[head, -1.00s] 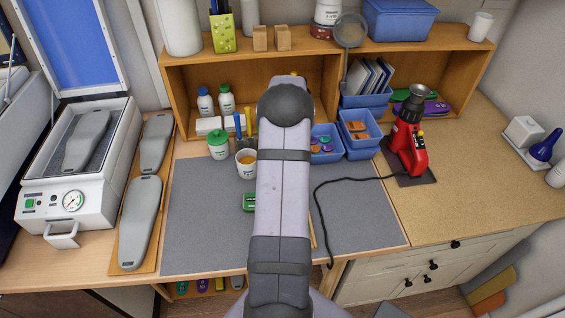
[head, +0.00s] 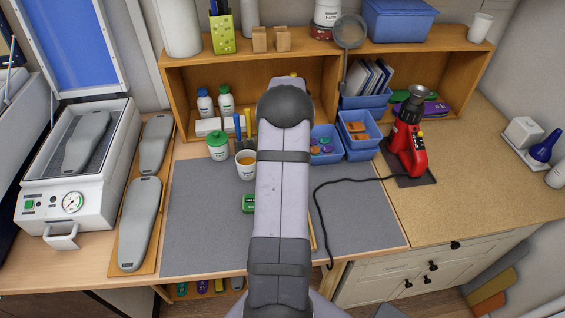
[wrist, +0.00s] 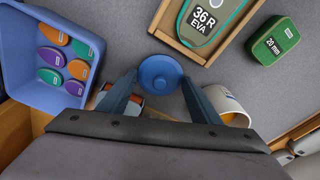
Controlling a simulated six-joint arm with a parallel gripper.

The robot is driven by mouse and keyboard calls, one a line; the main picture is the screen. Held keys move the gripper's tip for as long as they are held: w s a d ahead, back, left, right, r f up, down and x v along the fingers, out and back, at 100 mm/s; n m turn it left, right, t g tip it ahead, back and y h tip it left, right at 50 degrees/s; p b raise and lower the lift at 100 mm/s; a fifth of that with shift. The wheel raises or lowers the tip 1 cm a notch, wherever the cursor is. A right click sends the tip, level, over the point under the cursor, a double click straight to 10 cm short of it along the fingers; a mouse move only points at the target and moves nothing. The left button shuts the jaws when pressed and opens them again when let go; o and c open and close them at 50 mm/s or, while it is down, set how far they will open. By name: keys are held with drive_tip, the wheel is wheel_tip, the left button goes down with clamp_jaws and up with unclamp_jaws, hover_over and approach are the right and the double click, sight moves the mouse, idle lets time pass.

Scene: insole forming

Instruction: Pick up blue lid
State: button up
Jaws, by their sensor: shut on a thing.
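In the wrist view a blue bin (wrist: 15,62) with coloured pads is at left. A wooden tray (wrist: 168,40) with an insole piece marked 36 R EVA lies ahead, beside a green block (wrist: 272,42). A cup (wrist: 228,100) stands right of the fingers. The grey mat (head: 205,245) has free room.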

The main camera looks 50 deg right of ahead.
wheel_tip(320, 180, up, 9)
drive_tip(key=b, duration=0.3)
drive_tip(key=w+a+r+p, duration=0.4)
drive_tip(key=w+a+p, duration=0.3)
drive_tip(key=a, duration=0.1)
drive_tip(key=shift+w+a+r, duration=0.2)
drive_tip(key=shift+a+r, duration=0.05)
drive_tip(key=shift+r, duration=0.15)
drive_tip(key=shift+f, duration=0.15)
wheel_tip(320, 180, down, 4)
drive_tip(key=b, duration=0.4)
drive_tip(key=shift+f, duration=0.1)
drive_tip(key=shift+f+b, duration=0.35)
drive_tip(key=shift+f, duration=0.6)
drive_tip(key=shift+p, duration=0.35)
idle(0.8)
drive_tip(key=shift+f, duration=0.15)
idle(1.6)
